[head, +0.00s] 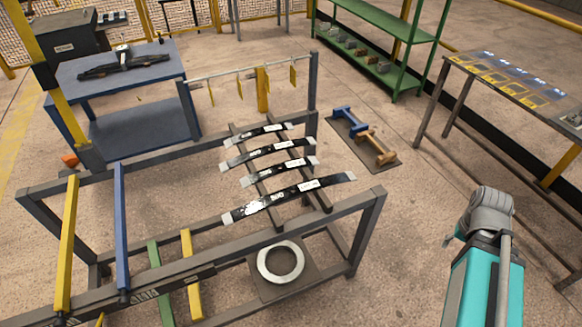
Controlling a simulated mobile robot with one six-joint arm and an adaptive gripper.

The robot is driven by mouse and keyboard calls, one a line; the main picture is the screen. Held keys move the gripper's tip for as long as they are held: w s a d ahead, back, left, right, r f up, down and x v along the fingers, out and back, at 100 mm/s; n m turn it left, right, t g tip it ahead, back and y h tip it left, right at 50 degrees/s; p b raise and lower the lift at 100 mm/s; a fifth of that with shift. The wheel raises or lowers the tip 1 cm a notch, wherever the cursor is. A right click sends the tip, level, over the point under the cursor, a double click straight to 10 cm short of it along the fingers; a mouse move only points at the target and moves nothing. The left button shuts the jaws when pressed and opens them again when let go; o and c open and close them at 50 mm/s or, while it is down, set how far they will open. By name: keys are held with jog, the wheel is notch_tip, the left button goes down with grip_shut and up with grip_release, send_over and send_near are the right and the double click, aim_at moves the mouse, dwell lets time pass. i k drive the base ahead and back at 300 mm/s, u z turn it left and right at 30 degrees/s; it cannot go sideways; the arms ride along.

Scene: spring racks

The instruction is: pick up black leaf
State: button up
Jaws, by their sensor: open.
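Several black leaves with pale ends and white labels lie side by side across two dark rails of the grey rack. The nearest and longest black leaf (275,201) slants up to the right. Behind it lie a shorter black leaf (270,176), another black leaf (262,151) and the farthest black leaf (251,136). They look slightly curved and apart from each other. My teal and grey arm shows at the lower right, well to the right of the rack. My gripper cannot be made out in this view.
The grey rack (322,228) also holds blue, yellow and green bars at left. A pale ring (281,262) sits low beneath it. A blue table (85,79) bears a dark spring assembly (124,66). Green shelves (385,75) and a bench (455,62) stand right.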

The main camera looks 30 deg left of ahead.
aim_at(246, 182)
jog(key=z, duration=0.1)
jog(key=k, duration=1.1)
jog(key=u, duration=0.8)
jog(key=i, duration=1)
jog(key=z, duration=0.05)
